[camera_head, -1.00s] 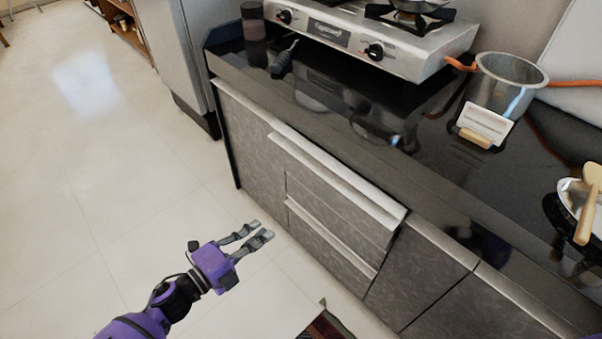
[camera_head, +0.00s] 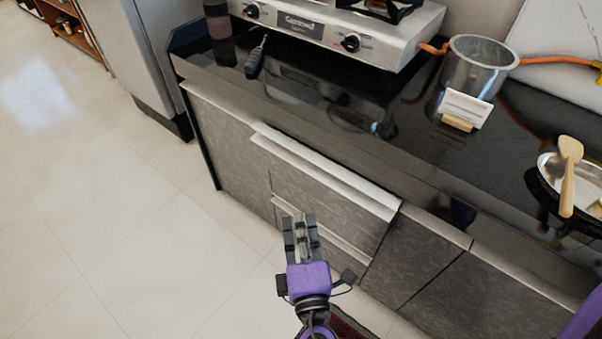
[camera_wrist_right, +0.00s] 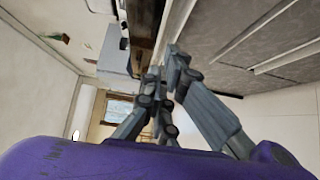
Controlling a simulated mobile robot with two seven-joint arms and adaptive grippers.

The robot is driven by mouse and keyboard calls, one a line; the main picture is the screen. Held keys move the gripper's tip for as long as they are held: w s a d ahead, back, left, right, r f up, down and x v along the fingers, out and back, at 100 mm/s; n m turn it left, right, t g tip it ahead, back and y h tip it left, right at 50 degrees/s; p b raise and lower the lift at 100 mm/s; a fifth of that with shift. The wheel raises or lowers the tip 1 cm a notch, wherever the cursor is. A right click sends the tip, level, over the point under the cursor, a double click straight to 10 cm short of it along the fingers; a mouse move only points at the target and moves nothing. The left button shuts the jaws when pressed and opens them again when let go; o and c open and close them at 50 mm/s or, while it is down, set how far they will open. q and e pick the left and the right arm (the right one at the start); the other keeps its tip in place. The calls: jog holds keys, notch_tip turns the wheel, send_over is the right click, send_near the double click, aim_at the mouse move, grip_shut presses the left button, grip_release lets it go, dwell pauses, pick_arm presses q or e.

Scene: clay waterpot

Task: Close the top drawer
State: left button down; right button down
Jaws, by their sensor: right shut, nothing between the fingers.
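The top drawer (camera_head: 325,207) is in the grey cabinet under the black counter. Its pale upper edge (camera_head: 325,170) juts out past the neighbouring doors, so it stands slightly open. My right gripper (camera_head: 301,222) is shut and empty, its fingers pointing up the picture toward the drawer fronts. In the head view it overlaps the lower drawer's front; I cannot tell whether it touches. In the right wrist view, the shut fingers (camera_wrist_right: 170,75) show in the middle, with grey cabinet fronts and pale rails (camera_wrist_right: 265,35) to the right. My left gripper is not in view.
The black counter (camera_head: 330,125) holds a stove (camera_head: 390,45), a metal pot (camera_head: 475,65), a small white card (camera_head: 466,108) and a pan with a wooden spatula (camera_head: 568,175). Tiled floor (camera_head: 110,220) is clear on the left. A dark red mat (camera_head: 345,325) lies at the bottom.

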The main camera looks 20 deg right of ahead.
aim_at(319, 163)
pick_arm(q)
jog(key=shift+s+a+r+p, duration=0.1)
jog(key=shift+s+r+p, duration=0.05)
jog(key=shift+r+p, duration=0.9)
pick_arm(e)
jog(key=w+d, duration=0.4)
jog(key=w, duration=0.8)
jog(key=shift+d, duration=0.4)
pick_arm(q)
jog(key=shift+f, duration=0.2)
pick_arm(e)
jog(key=shift+w+r, duration=0.1)
